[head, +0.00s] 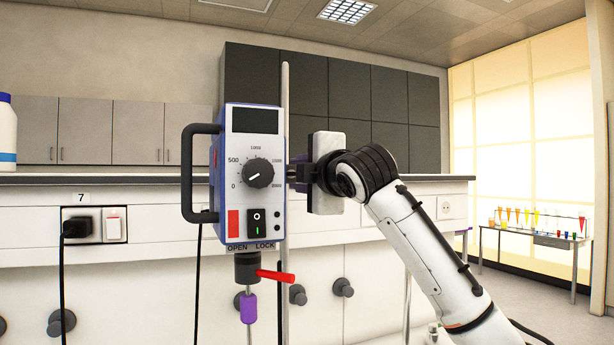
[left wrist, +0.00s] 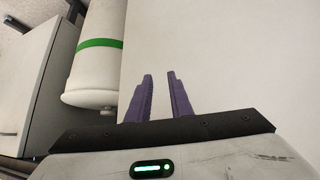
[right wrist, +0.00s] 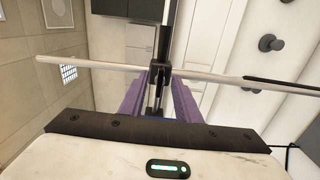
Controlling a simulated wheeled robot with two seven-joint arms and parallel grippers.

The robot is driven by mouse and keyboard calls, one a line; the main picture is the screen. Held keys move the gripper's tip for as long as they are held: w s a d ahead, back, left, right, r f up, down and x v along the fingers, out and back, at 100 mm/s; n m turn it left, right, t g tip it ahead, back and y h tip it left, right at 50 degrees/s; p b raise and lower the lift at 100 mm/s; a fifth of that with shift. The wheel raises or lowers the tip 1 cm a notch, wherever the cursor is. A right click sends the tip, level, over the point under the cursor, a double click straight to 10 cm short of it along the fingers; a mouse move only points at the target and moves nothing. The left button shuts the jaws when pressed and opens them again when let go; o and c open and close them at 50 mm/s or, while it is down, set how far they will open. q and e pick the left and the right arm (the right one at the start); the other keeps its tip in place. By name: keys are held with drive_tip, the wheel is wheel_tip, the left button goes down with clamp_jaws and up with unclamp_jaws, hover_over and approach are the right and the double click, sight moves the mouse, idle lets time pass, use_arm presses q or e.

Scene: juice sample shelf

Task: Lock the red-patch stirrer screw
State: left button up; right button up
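The stirrer (head: 250,170) is a blue and white box with a dial, a red patch (head: 233,223) and a black side handle. Under its OPEN and LOCK labels, a red lever (head: 276,276) on the black chuck points right, toward the LOCK side. My right gripper (head: 303,174) is at the stirrer's right side, by the upright rod (head: 285,120). In the right wrist view its purple fingers (right wrist: 158,98) stand either side of a black clamp part (right wrist: 157,85); contact is unclear. My left gripper (left wrist: 162,96) is empty, its fingers apart.
A purple piece (head: 248,308) hangs on the shaft below the chuck. A bench (head: 400,185) with a socket panel stands behind. A white container with a green band (left wrist: 95,45) lies left of my left gripper. A side table with colored glasses (head: 530,232) is far right.

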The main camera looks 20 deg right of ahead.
drive_tip(key=s+b, duration=0.2)
drive_tip(key=s, duration=0.7)
drive_tip(key=shift+s+d+b, duration=0.25)
drive_tip(key=shift+s+b, duration=0.1)
